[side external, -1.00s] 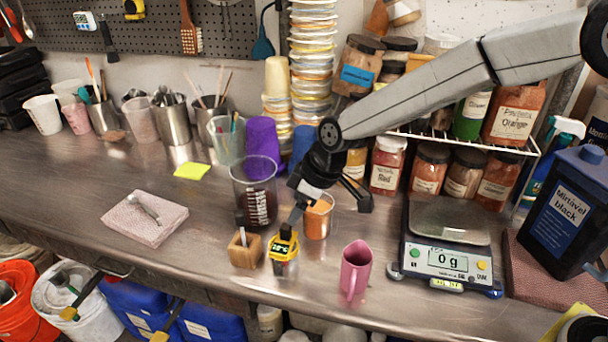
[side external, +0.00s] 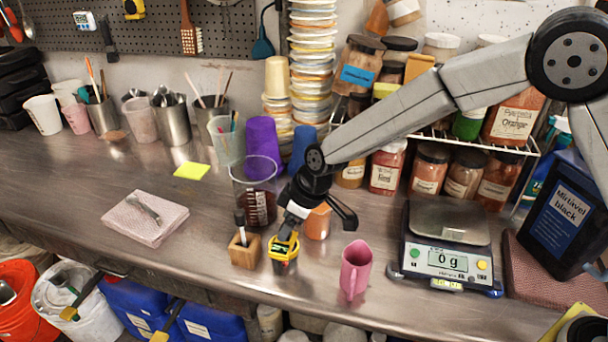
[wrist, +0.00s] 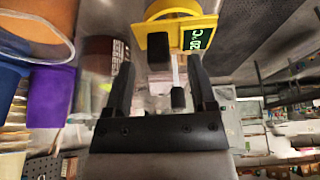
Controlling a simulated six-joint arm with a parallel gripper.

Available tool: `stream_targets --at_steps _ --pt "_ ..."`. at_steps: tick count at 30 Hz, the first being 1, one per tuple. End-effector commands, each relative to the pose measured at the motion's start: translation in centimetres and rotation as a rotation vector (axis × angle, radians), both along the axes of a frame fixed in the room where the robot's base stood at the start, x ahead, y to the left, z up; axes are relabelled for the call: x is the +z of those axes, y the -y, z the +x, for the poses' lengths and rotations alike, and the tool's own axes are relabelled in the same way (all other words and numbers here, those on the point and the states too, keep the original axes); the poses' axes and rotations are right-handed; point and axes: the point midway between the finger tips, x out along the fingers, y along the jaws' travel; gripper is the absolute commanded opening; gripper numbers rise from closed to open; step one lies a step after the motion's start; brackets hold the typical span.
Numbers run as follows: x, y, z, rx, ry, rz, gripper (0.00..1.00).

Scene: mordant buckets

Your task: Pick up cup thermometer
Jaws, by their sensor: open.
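The cup thermometer (side external: 283,248) is a yellow clip-on frame with a dark green-digit display, sitting on a small dark cup near the front edge of the bench. In the wrist view, the yellow thermometer (wrist: 182,35) shows its display reading about 20 °C. My gripper (side external: 287,236) is right above and at the thermometer, tilted down. In the wrist view, my gripper (wrist: 160,62) has its two dark fingers spread, with a black part of the thermometer seen between them. Whether a finger touches it is unclear.
A wooden block (side external: 245,251) with an upright dark-handled tool stands just left. An orange-filled cup (side external: 317,222) is close behind, and a tall clear beaker (side external: 254,178) behind left. A pink jug (side external: 355,270) and scale (side external: 447,262) stand right.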

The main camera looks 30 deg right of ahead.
Motion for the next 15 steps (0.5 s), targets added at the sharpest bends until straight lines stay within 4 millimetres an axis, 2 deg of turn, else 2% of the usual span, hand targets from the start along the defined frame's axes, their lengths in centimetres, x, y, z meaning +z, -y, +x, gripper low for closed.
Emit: stream_targets --at_steps 6,15 --pt "-1.8 -0.5 0.5 0.001 0.001 -0.001 0.72" --pt "-2.2 -0.6 0.7 0.000 0.003 0.000 0.72"
